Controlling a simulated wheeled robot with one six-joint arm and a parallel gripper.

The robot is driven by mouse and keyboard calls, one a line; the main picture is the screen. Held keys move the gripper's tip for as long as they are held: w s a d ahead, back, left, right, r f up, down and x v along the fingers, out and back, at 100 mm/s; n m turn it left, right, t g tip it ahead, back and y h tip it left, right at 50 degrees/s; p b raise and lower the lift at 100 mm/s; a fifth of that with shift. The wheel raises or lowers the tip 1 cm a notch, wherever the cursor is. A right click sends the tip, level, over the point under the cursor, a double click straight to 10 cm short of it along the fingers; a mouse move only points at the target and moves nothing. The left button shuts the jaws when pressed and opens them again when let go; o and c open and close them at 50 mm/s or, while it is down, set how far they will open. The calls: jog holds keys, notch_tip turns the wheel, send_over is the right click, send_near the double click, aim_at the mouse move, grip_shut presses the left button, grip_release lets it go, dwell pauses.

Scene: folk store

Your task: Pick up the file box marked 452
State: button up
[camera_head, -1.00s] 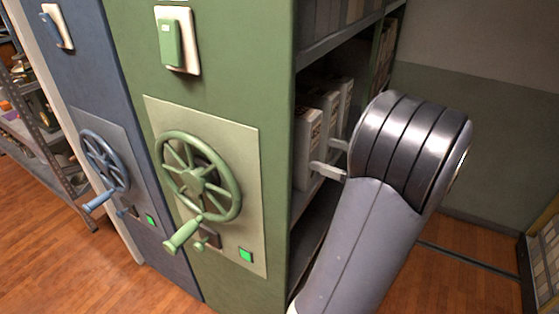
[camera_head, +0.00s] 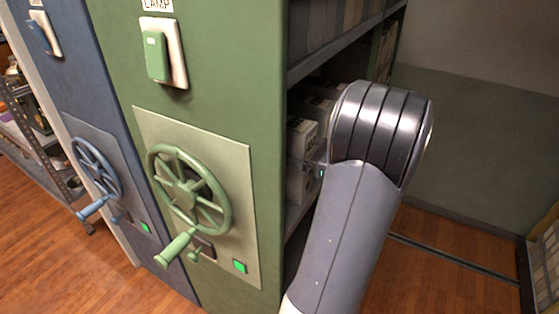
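White-grey file boxes (camera_head: 301,137) stand on a shelf inside the green cabinet, to the right of its front panel. A pale box surface (camera_head: 298,186) also shows lower down; I cannot tell whether it is the same box. The markings are too small to read, so I cannot tell which is 452. My arm reaches in front of the shelf opening and covers much of the boxes. Only a small part of my gripper (camera_head: 322,171) shows at the arm's left edge, close to the boxes. Its fingers are hidden, and so is anything between them.
The green cabinet (camera_head: 218,75) has a spoked handwheel (camera_head: 190,190) with a handle sticking out. A blue cabinet (camera_head: 85,60) with its own wheel stands to its left. Grey shelving (camera_head: 35,140) is at the far left. Wooden floor (camera_head: 450,275) is open at right.

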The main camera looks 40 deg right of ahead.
jog(key=shift+x, duration=0.9)
jog(key=shift+r, duration=0.1)
grip_shut()
jog(key=shift+r, duration=0.1)
